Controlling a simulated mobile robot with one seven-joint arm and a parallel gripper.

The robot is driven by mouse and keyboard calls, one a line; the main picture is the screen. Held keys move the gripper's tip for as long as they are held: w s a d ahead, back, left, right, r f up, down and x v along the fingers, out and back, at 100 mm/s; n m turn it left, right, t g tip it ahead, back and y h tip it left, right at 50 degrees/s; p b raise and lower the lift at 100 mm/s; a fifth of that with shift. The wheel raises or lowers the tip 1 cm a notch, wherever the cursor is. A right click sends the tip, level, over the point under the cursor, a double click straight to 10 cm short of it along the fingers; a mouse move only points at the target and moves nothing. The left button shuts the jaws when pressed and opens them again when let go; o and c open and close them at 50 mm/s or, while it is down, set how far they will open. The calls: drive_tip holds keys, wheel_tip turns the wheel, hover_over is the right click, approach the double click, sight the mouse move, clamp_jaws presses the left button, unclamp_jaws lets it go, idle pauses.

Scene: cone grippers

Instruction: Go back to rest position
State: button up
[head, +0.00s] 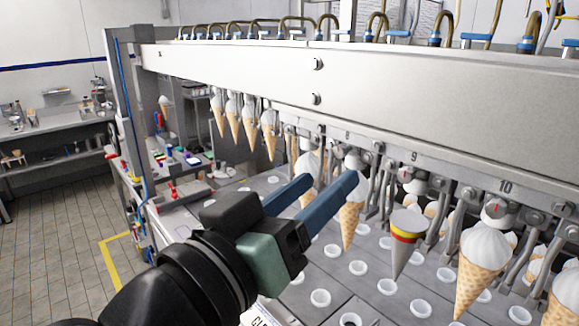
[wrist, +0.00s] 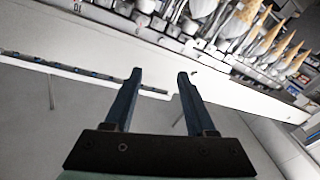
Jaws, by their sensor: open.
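My gripper (head: 328,192) is open, with its two blue fingers pointing up and right in the head view. It stands in front of the row of cones, and no cone shows between its fingers. In the wrist view my gripper (wrist: 158,80) is also open and empty, with the machine's pale beam beyond it. In the head view a cone with a red and yellow band (head: 405,238) hangs right of the fingers. A waffle cone with a white top (head: 350,215) is just behind the fingertips. The fingers partly cover another cone (head: 307,168).
A long steel beam (head: 300,75) with hoses on top runs above the cones. Below is a grey plate with several white rings (head: 358,268). Larger cones (head: 482,262) hang at the right. A workbench (head: 50,125) stands at the far left, with open tiled floor (head: 55,240) before it.

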drive_tip(key=s+a+r+n+t+y, duration=0.2)
drive_tip(key=s+r+t+y, duration=0.1)
drive_tip(key=r+t+y, duration=0.3)
drive_tip(key=s+a+r+n+t+y, duration=0.2)
drive_tip(key=r+t+y, duration=0.4)
drive_tip(key=r, duration=0.5)
drive_tip(key=shift+s+a+r+t, duration=0.3)
drive_tip(key=shift+s+t, duration=0.2)
drive_tip(key=shift+s, duration=0.3)
